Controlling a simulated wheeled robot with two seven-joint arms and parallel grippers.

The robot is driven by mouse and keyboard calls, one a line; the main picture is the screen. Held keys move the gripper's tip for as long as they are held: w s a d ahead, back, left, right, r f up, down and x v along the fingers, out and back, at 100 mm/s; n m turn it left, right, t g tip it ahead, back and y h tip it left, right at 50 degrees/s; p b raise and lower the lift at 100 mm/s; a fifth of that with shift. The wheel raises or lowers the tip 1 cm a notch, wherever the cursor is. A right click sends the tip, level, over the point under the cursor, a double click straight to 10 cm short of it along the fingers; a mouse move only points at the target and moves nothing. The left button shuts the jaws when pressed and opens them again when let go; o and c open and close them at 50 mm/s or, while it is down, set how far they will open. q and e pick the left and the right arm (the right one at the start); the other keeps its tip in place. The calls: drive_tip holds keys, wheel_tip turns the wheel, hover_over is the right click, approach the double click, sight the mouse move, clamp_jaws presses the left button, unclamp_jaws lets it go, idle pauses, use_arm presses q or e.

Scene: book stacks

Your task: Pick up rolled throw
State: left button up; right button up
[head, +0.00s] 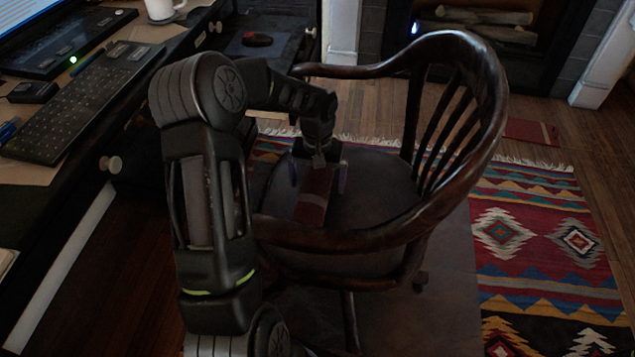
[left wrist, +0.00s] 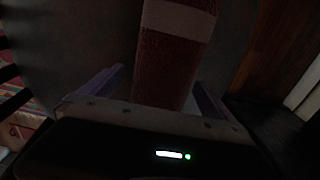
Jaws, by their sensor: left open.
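The rolled throw (head: 313,195) is dark red with a pale band and lies on the seat of a wooden armchair (head: 470,110). In the left wrist view the throw (left wrist: 172,60) runs up from between the fingers, with its white band near the top. My left gripper (head: 318,176) is over the seat, pointing down, with its fingers apart on either side of the throw. In the left wrist view the left gripper (left wrist: 160,92) shows a finger on each side and a gap beside the throw. The throw's near end is hidden by the gripper body. My right gripper is not in view.
The chair's curved arms and slatted back surround the seat. A desk with a keyboard (head: 75,115), a white mug (head: 162,10) and a mouse (head: 257,39) stands at the left. A patterned rug (head: 540,240) lies at the right. A fireplace (head: 480,30) is behind.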

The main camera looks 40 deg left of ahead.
use_arm(q)
drive_tip(key=shift+c, duration=0.6)
drive_tip(key=c, duration=1.5)
wheel_tip(320, 180, up, 10)
drive_tip(key=p, duration=0.2)
drive_tip(key=shift+p, duration=0.3)
drive_tip(key=shift+w, duration=0.1)
